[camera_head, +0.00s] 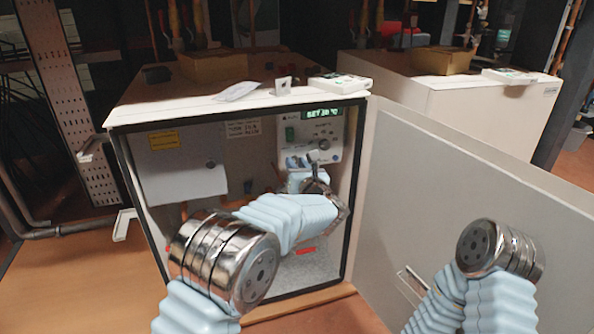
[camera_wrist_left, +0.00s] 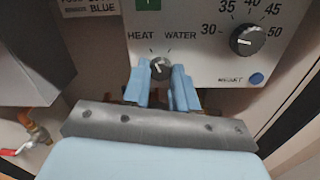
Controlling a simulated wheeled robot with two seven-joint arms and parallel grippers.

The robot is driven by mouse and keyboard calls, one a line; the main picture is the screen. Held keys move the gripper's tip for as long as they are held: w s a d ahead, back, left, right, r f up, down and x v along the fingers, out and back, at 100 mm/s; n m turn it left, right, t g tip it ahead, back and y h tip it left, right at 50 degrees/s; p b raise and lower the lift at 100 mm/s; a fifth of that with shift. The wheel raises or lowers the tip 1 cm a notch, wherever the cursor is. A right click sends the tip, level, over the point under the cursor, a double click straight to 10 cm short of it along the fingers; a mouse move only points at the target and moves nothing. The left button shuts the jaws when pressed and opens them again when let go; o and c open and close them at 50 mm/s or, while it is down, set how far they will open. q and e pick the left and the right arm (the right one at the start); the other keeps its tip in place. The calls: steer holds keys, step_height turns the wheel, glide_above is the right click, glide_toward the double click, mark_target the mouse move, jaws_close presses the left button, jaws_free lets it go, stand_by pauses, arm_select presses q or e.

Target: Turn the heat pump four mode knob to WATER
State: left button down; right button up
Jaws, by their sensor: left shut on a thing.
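The heat pump cabinet stands open, with a white control panel (camera_head: 345,138) at its upper right. The small dark mode knob (camera_wrist_left: 160,67) sits below the HEAT and WATER labels in the left wrist view. Its pointer is too small to read with certainty. My left gripper (camera_head: 303,163) reaches into the cabinet at the lower part of the panel. In the wrist view the blue fingers of my left gripper (camera_wrist_left: 160,80) are on either side of the mode knob, shut on it. In the head view they hide the knob. My right gripper is out of view; only part of that arm shows.
A larger temperature dial (camera_wrist_left: 248,39) is right of the mode knob, with a blue button (camera_wrist_left: 256,78) below it. The open door (camera_head: 440,190) stands to the right of the cabinet. Pipes with a red-handled valve (camera_wrist_left: 37,136) are at lower left.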

arm_select(q)
steer(key=shift+m+b, duration=0.45)
steer(key=shift+m, duration=4.95)
steer(key=c, duration=0.9)
jaws_free()
steer(key=shift+s, duration=0.1)
steer(key=v, duration=1.3)
steer(key=shift+s, duration=0.35)
